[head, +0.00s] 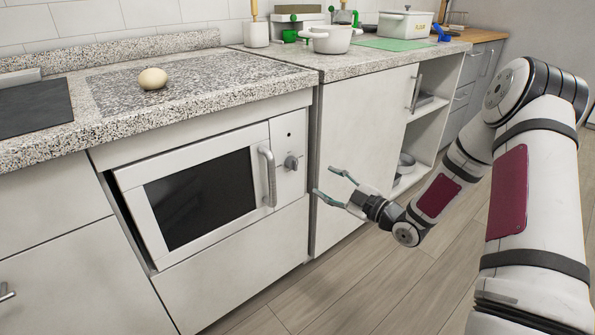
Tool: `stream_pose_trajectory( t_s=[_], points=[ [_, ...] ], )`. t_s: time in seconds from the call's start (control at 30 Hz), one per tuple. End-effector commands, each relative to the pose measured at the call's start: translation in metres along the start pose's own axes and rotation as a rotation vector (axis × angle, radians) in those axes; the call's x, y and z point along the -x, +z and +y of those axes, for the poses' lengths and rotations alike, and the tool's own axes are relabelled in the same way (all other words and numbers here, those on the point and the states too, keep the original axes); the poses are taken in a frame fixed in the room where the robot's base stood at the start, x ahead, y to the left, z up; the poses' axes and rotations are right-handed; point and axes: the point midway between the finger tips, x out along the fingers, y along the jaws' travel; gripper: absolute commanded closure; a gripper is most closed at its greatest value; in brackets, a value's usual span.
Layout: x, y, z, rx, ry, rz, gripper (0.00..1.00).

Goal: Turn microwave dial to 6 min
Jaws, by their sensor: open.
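The microwave (205,192) is built into the counter front, white with a dark window and a vertical bar handle (268,177) at the door's right. Its door looks shut. The grey dial (291,163) sits on the panel right of the handle, below a small dark dot. Dial markings are too small to read. My gripper (323,183) is open and empty, in front of the cabinet to the right of the dial and a little lower. Its fingers point left towards the panel, apart from the dial.
The bar handle stands out just left of the dial. A pale round object (153,78) lies on the speckled counter (215,91) above. A white pot (331,39) stands further back. The wooden floor (350,295) below is clear.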

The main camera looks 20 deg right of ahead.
Motion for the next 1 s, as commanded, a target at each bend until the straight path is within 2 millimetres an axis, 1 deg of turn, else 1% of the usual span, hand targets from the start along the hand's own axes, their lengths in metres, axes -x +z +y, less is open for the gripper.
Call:
stream_pose_trajectory(
  t_s=[0.4, 0.6, 0.7, 0.8, 1.0],
  points=[
    [-0.079, 0.001, -0.002, 0.0, -0.001, 0.001, 0.48],
    [-0.11, 0.001, -0.001, 0.001, -0.001, -0.001, 0.48],
    [-0.119, 0.001, -0.001, 0.0, -0.001, -0.002, 0.48],
    [-0.124, 0.0, -0.001, -0.001, -0.001, -0.002, 0.48],
    [-0.126, 0.0, 0.0, -0.002, -0.001, -0.002, 0.48]
  ],
)
